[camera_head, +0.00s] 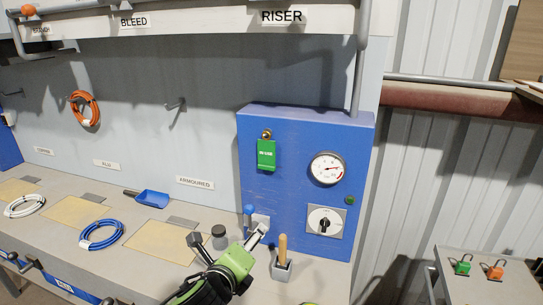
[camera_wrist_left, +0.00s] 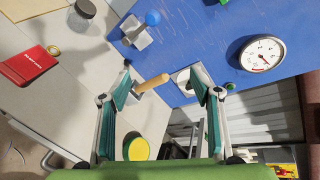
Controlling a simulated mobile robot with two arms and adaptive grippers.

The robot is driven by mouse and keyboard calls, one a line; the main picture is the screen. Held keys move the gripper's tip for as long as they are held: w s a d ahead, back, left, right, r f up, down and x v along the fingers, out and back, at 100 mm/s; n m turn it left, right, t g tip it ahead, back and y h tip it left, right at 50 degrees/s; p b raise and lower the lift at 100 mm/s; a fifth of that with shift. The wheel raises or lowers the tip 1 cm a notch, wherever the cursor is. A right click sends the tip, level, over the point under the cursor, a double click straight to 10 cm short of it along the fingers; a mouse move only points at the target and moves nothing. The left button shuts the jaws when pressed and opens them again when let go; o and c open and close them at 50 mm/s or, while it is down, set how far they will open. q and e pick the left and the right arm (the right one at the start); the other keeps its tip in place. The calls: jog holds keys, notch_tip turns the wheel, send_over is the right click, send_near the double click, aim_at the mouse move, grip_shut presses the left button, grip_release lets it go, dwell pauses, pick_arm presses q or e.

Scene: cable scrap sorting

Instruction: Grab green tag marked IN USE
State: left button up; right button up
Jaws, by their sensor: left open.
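The green tag (camera_head: 266,154) with white lettering hangs from a brass fitting (camera_head: 266,134) on the front of the blue cabinet (camera_head: 250,190), left of the gauge. My left gripper (camera_head: 226,238) is open and empty in the head view, below and left of the tag and apart from it. Its spread fingers also show in the left wrist view (camera_wrist_left: 161,70), with a wooden handle (camera_wrist_left: 152,83) seen between them; I cannot tell how far behind it is. A green sliver at the top edge of the wrist view may be the tag. My right gripper is not in view.
The gauge (camera_head: 327,168) and a rotary switch (camera_head: 325,221) are on the cabinet. Blue cable (camera_head: 100,235) lies left. Padlocks (camera_head: 463,265) lie on the right bench.

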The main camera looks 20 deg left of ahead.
pick_arm(q)
jog(key=w+a+r+m+t, duration=0.2)
jog(key=w+r+m+t, duration=0.35)
jog(key=r+m, duration=0.7)
jog(key=g+p, duration=0.2)
send_near(266, 154)
jog(key=w, duration=0.3)
jog(key=shift+w+d+r+n+t+h, duration=0.1)
jog(key=shift+w+n+t+h, duration=0.15)
jog(key=shift+w+n+h, duration=0.25)
jog(key=w, duration=0.2)
jog(key=w+p, duration=0.1)
jog(key=w, duration=0.1)
jog(key=shift+f+p, duration=0.2)
jog(key=shift+p, duration=0.1)
jog(key=shift+w+f, duration=0.1)
jog(key=shift+w, duration=0.3)
jog(key=shift+c, duration=0.9)
jog(key=c, duration=0.8)
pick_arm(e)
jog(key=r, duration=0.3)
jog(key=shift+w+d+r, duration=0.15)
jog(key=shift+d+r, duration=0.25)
